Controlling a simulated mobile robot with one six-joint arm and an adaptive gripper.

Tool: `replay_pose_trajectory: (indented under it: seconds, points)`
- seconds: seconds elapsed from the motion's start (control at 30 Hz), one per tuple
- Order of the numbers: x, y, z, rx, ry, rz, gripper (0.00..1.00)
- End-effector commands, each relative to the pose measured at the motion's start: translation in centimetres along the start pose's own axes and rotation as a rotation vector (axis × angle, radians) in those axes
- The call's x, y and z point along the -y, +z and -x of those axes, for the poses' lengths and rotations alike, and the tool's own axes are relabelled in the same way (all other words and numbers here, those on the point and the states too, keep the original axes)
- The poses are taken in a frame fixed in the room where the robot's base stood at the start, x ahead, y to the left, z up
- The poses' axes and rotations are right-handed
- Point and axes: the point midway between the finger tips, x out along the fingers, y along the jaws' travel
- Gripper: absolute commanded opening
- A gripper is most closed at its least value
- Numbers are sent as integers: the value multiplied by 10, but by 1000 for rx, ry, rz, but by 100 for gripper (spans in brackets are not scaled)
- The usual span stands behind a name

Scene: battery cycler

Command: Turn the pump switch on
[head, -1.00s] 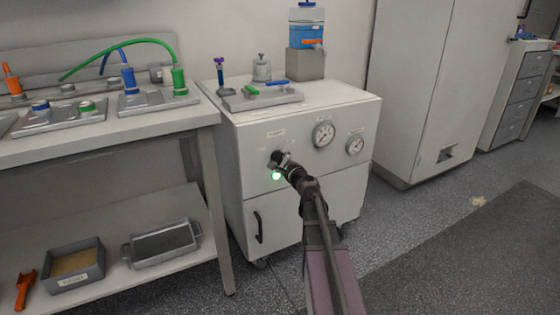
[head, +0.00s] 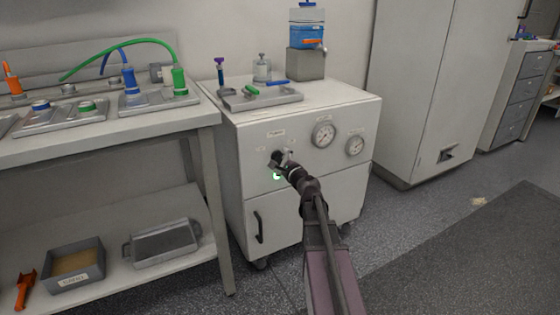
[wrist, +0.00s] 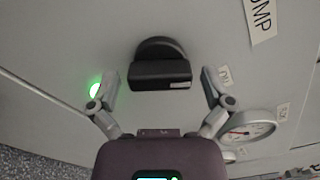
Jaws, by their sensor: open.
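The pump switch is a black rotary knob (wrist: 160,65) with a raised bar, on the front panel of the white cabinet (head: 300,185). In the wrist view its bar lies nearly level across the picture. My gripper (wrist: 159,76) is open, with one finger on each side of the knob and a visible gap to both; it holds nothing. In the head view my gripper (head: 281,161) is at the panel and largely hides the knob. A lit green lamp (wrist: 96,90) shows beside the left finger. Part of a label ending in "UMP" (wrist: 262,18) is at the upper right.
Two round gauges, one large (head: 323,134) and one smaller (head: 355,145), sit right of the switch. A tray (head: 262,97) and a blue container (head: 307,36) are on the cabinet. A workbench (head: 110,145) stands to the left. Open floor lies to the right.

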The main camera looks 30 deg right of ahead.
Motion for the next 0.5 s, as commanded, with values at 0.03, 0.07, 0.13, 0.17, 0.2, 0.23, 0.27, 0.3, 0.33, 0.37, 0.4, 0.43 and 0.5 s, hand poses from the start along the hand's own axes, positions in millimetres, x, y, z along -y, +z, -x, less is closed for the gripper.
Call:
replay_pose_trajectory:
  seconds: [0.03,0.07,0.13,0.17,0.2,0.23,0.27,0.3,0.33,0.37,0.4,0.43,0.5]
  points:
    - [0,0,1,0,0,0,100]
    - [0,0,2,0,0,0,100]
    - [0,0,4,0,0,0,100]
    - [0,0,6,0,0,1,100]
    - [0,0,8,0,0,1,100]
    - [0,0,11,0,0,1,100]
    - [0,0,13,-1,0,1,100]
    - [0,0,17,-1,0,1,100]
    - [0,0,21,-1,0,1,100]
    - [0,0,24,-1,0,1,100]
    - [0,1,30,-1,-1,0,100]
    - [-1,1,34,-1,-1,0,100]
    - [-1,1,45,-1,-1,0,100]
